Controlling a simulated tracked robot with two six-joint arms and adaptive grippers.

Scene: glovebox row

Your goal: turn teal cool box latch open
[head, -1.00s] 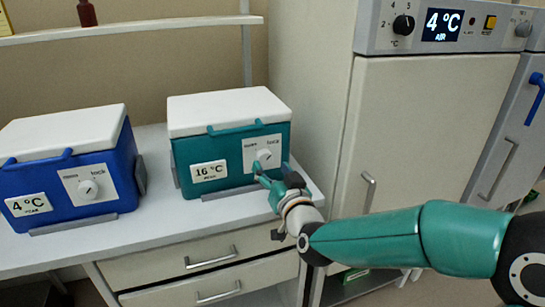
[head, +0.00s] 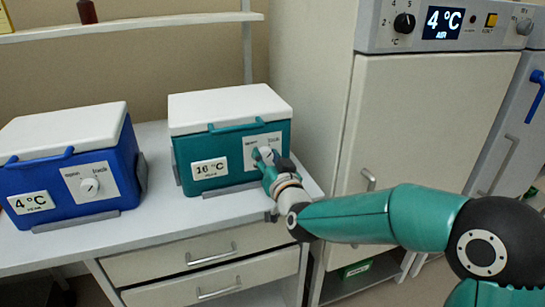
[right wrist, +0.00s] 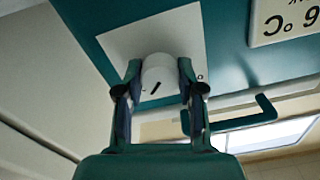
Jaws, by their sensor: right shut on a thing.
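The teal cool box (head: 225,150) stands on the bench with its white lid (head: 228,108) down and a 16 °C label on its front. Its latch is a round white knob (right wrist: 158,76) on a pale plate at the front's upper right. A short dark mark shows on the knob. My right gripper (right wrist: 159,70) is shut on the knob, one finger on each side, in the right wrist view. In the head view my right gripper (head: 266,156) covers part of the knob and plate. My left gripper is not in view.
A blue cool box (head: 75,180) with a 4 °C label stands to the left on the white bench (head: 160,205). A tall cabinet (head: 430,130) with a 4 °C display stands close on the right. A shelf (head: 130,29) runs above. Drawers lie below the bench.

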